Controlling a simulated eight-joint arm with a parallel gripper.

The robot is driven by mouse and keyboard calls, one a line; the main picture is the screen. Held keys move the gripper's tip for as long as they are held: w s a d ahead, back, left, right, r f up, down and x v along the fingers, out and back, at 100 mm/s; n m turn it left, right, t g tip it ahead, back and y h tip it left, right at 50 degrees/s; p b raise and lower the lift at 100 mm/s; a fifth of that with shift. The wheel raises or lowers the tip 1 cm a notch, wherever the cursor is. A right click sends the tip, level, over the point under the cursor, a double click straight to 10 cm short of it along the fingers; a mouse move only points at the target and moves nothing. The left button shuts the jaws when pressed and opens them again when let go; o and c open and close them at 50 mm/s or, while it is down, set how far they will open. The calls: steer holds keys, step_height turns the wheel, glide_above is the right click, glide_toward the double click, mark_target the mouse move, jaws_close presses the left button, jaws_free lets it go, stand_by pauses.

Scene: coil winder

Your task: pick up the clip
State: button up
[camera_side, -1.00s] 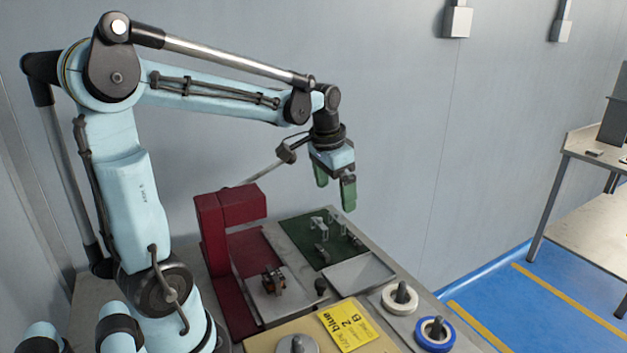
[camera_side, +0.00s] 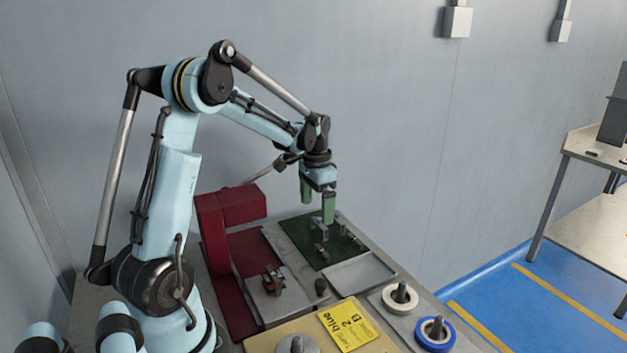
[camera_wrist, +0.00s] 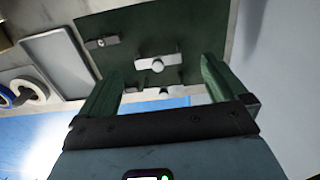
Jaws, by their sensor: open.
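Several small grey metal clips lie on a dark green mat (camera_side: 340,247), which also shows in the wrist view (camera_wrist: 200,25). One pale clip (camera_wrist: 157,62) with a round middle sits between my fingers as seen in the wrist view. Another clip (camera_wrist: 102,42) lies to its left, and others show partly near the lower mat edge. In the side view a clip (camera_side: 321,250) stands nearer the front of the mat. My gripper (camera_side: 317,211) points down over the back of the mat. Its green fingers are apart and empty (camera_wrist: 160,68). Whether a fingertip touches a clip is unclear.
A red press-like frame (camera_side: 231,206) stands left of the mat. An empty grey tray (camera_side: 358,273) lies in front of it. White (camera_side: 388,303) and blue-rimmed (camera_side: 422,343) spools and a yellow card (camera_side: 348,325) are nearer the camera. The wall is behind.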

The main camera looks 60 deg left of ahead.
mark_target(318, 218)
steer(key=shift+w+d+f, duration=0.1)
steer(key=shift+f, duration=1.5)
steer(key=shift+w+d+f, duration=0.1)
steer(key=shift+f, duration=1.45)
steer(key=shift+c, duration=0.5)
steer(key=c, duration=0.9)
